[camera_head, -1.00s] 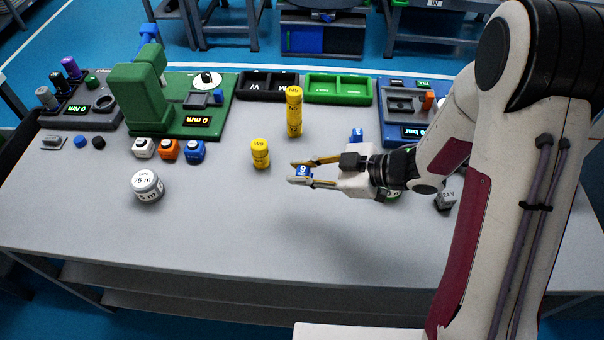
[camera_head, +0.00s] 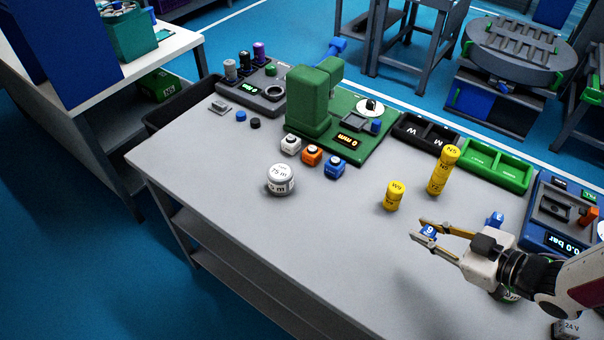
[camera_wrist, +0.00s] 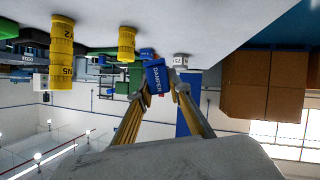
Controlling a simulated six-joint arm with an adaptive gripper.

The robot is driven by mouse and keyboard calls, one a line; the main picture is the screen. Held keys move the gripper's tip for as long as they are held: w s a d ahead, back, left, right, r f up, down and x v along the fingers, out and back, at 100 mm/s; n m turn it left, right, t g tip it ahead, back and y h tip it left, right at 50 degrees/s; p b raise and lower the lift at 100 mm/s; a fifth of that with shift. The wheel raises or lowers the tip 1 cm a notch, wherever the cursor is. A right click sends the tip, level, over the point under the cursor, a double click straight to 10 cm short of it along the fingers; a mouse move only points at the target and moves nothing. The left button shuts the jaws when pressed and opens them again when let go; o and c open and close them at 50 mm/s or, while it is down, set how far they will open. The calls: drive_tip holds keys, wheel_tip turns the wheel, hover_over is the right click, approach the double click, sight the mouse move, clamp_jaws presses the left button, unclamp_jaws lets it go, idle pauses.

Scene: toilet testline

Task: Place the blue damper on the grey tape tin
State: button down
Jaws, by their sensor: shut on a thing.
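The blue damper (camera_head: 429,232) is held between the fingertips of my gripper (camera_head: 432,236), above the right part of the table. In the wrist view the damper (camera_wrist: 156,78) shows its "DAMPER" label, and my gripper (camera_wrist: 162,92) is shut on it. The grey tape tin (camera_head: 281,180) is a round, pale tin marked "25 m". It stands on the table well to the left of my gripper, with nothing on top. The tin also shows small in the wrist view (camera_wrist: 181,61), beyond the damper.
A short yellow cylinder (camera_head: 393,196) and a tall yellow stack (camera_head: 442,171) stand near my gripper. White, orange (camera_head: 312,155) and blue (camera_head: 334,167) blocks stand behind the tin, before a green device (camera_head: 313,101). The table's front left is clear.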

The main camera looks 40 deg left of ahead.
drive_tip(key=s+a+r+n+g, duration=0.1)
drive_tip(key=s+a+n+g, duration=0.15)
drive_tip(key=a, duration=1.25)
drive_tip(key=s+a+n+g, duration=0.2)
drive_tip(key=a+g, duration=0.2)
drive_tip(key=a, duration=1.2)
drive_tip(key=w+a+r+m+t, duration=0.3)
drive_tip(key=w+a+r+m, duration=0.1)
drive_tip(key=a, duration=0.5)
drive_tip(key=shift+w+r, duration=0.5)
drive_tip(key=shift+r, duration=0.2)
drive_tip(key=shift+m, duration=0.25)
drive_tip(key=shift+f, duration=0.1)
hover_over(279, 171)
drive_tip(key=shift+y, duration=0.3)
drive_tip(key=shift+f, duration=3.05)
drive_tip(key=shift+f, duration=0.1)
